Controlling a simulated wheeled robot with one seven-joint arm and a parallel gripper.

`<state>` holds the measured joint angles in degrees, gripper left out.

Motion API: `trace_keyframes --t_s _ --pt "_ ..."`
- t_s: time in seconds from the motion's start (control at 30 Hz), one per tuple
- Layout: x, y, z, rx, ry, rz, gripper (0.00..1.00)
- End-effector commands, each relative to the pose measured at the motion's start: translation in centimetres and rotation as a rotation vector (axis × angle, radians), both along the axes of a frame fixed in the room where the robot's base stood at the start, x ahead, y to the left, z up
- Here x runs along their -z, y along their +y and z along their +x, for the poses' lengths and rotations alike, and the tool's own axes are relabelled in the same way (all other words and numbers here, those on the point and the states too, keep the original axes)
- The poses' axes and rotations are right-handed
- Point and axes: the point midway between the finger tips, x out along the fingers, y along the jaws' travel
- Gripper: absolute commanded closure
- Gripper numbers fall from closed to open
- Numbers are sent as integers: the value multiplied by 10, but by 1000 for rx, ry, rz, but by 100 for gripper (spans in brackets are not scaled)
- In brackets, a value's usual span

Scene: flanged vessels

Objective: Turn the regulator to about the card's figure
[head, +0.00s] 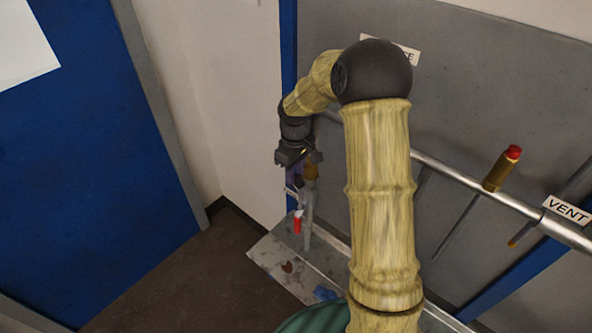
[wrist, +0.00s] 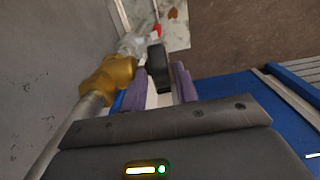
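My gripper (head: 299,160) is low at the wall, beside a brass fitting (head: 312,172) on the pipe. In the wrist view, its purple fingers (wrist: 159,86) stand apart. The brass fitting (wrist: 107,82) is just left of them. A dark, rounded bar (wrist: 157,68), possibly the regulator's handle, lies between the fingertips; whether they press on it I cannot tell. In the head view my gripper hides this part. No readable figure or dial shows.
A metal pipe (head: 462,180) runs along the grey wall, with a red-capped brass fitting (head: 503,168) and a "VENT" label (head: 567,210). A red-tipped part (head: 297,222) hangs below my gripper, above a stained tray (head: 270,262). Floor (head: 190,280) at left is clear.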

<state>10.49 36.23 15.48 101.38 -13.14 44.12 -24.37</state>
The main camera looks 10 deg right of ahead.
Motion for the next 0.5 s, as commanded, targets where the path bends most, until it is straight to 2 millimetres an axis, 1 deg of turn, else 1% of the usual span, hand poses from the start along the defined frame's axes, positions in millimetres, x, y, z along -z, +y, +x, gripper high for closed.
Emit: trace_keyframes --t_s 0.13,0.4,0.47,0.5 --pt "10 0 -1 -1 1 0 70" --pt "12 0 -1 0 1 -1 70" --pt "12 0 0 0 0 0 82" --pt "11 0 0 0 0 0 90"
